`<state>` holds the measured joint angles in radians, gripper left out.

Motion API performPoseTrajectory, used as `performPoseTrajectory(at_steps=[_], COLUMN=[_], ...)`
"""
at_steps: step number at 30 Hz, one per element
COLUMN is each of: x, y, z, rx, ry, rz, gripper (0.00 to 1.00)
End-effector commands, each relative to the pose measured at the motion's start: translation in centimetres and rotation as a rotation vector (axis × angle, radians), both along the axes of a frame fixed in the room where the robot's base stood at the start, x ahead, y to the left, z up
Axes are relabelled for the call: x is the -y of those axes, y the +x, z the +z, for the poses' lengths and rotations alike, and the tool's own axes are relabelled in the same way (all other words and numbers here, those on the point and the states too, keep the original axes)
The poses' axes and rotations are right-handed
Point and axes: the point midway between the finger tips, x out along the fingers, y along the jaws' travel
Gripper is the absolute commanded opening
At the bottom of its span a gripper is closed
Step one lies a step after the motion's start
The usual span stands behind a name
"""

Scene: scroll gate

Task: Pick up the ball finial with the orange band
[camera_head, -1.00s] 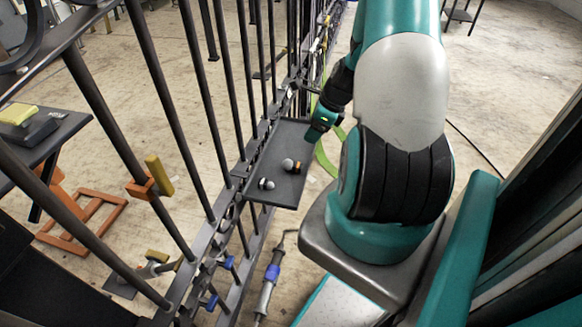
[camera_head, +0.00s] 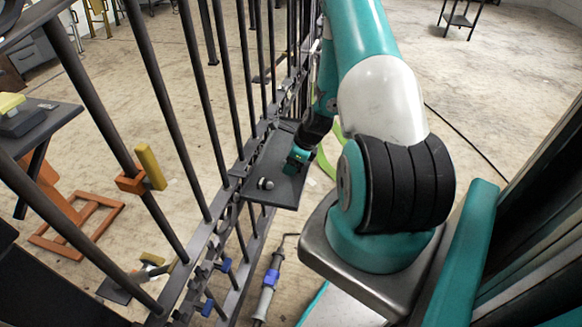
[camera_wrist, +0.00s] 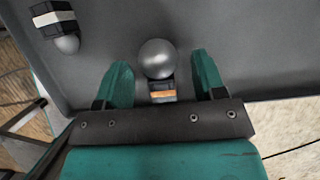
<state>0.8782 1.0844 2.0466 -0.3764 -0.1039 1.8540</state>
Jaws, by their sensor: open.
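The ball finial with the orange band (camera_wrist: 157,60) lies on the dark tray in the wrist view, its grey ball away from my gripper and its banded stem toward the palm. My gripper (camera_wrist: 160,85) is open, with one teal finger on each side of the finial and a gap on both sides. In the head view my gripper (camera_head: 297,160) is over the tray and hides this finial. A second finial with a white band (camera_wrist: 55,22) lies to the left in the wrist view; it also shows on the tray in the head view (camera_head: 265,184).
The dark tray (camera_head: 283,197) is fixed beside the barred metal gate (camera_head: 192,100), whose bars stand close on its left. A blue and grey tool (camera_head: 268,285) lies on the floor below. The floor right of the tray is mostly clear.

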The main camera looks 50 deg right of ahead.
Motion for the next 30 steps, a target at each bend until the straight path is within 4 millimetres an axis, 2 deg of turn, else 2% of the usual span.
performPoseTrajectory(at_steps=[8, 11, 16, 25, 30], x=[-0.1, -0.1, -0.1, -0.1, 0.0], y=[0.2, 0.2, 0.2, 0.2, 0.3], z=[-0.5, -0.5, -0.5, -0.2, 1.4], rx=[0.0, 0.0, 0.0, 0.001, 0.002], ry=[0.0, 0.0, 0.0, -0.001, -0.002], rz=[0.0, 0.001, 0.001, 0.001, 0.001], gripper=[0.64, 0.45, 0.06, 0.06, 0.06])
